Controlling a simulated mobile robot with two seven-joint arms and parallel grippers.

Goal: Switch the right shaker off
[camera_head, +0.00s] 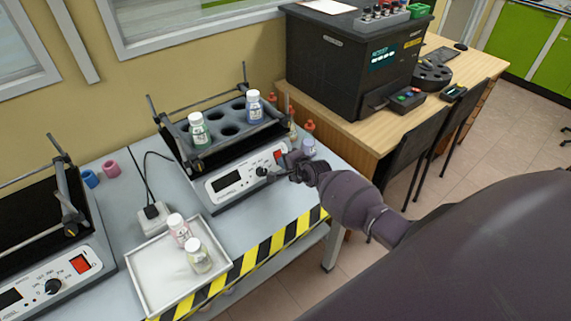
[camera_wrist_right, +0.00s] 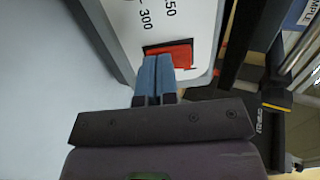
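The right shaker (camera_head: 225,190) stands on the grey bench, with a white front panel, a dark display, a black knob and a red switch (camera_head: 280,156) at the panel's right end. The switch also shows in the right wrist view (camera_wrist_right: 180,52). My right gripper (camera_head: 285,164) is at this end of the panel. Its blue fingertips (camera_wrist_right: 157,62) are pressed together with nothing between them and overlap the switch's lower edge in the wrist view. I cannot tell whether they touch it or which way the switch is tipped. My left gripper is not in view.
The right shaker's rack holds a green bottle (camera_head: 198,130) and a blue bottle (camera_head: 254,107). A white tray (camera_head: 150,275) with two bottles lies in front. A second shaker (camera_head: 45,270) stands at left. Small bottles stand right of the right shaker. A black analyser (camera_head: 330,65) stands behind.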

